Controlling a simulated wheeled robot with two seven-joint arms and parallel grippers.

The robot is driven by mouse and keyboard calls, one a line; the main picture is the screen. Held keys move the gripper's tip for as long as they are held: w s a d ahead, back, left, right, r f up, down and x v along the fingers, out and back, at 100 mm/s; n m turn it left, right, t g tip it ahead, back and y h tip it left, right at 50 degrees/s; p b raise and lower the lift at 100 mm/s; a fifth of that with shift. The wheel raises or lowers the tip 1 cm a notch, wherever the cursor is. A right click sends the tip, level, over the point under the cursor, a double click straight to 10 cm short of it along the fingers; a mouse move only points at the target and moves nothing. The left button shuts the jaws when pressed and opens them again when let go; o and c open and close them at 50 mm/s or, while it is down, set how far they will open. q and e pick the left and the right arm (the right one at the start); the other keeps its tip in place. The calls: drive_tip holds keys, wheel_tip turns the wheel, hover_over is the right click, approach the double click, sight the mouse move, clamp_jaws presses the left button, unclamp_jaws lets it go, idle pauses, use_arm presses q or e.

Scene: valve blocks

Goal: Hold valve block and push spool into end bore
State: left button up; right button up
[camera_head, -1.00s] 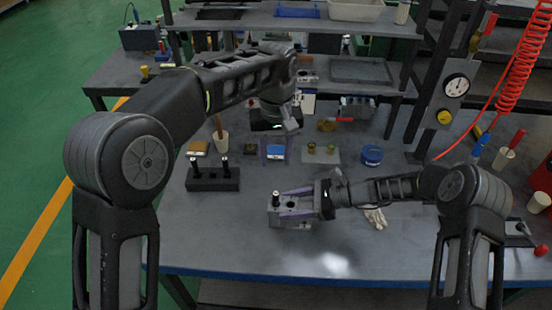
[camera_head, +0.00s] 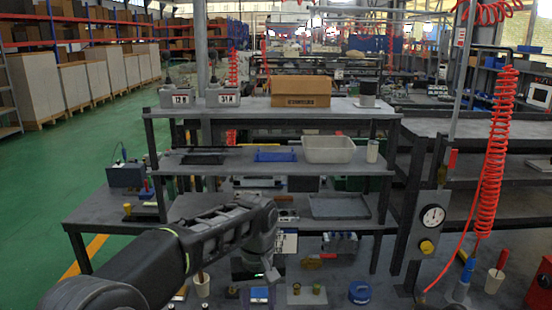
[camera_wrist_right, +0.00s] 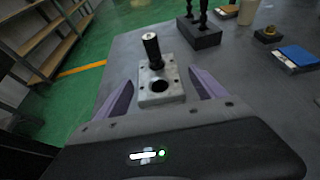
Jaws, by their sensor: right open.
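The grey metal valve block (camera_wrist_right: 160,88) lies on the table in the right wrist view, a round dark bore in its top. A black spool (camera_wrist_right: 152,48) with a bright tip stands upright at its far end, sticking well out; how deep it sits is hidden. My right gripper (camera_wrist_right: 168,82) is open, its purple fingers on either side of the block. The head view does not show the block or this gripper. My left gripper (camera_head: 259,292) hangs at the bottom of the head view, its fingers apart around a blue-topped piece (camera_head: 259,295), partly cut off.
A black rack (camera_wrist_right: 198,36) with black spools stands beyond the block. A blue-topped piece (camera_wrist_right: 298,57) lies at the right. In the head view, a shelf (camera_head: 270,108) with a cardboard box (camera_head: 301,91) rises behind the bench. A red coiled hose (camera_head: 495,160) hangs right.

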drive_tip(key=v, duration=1.2)
drive_tip(key=shift+f, duration=0.1)
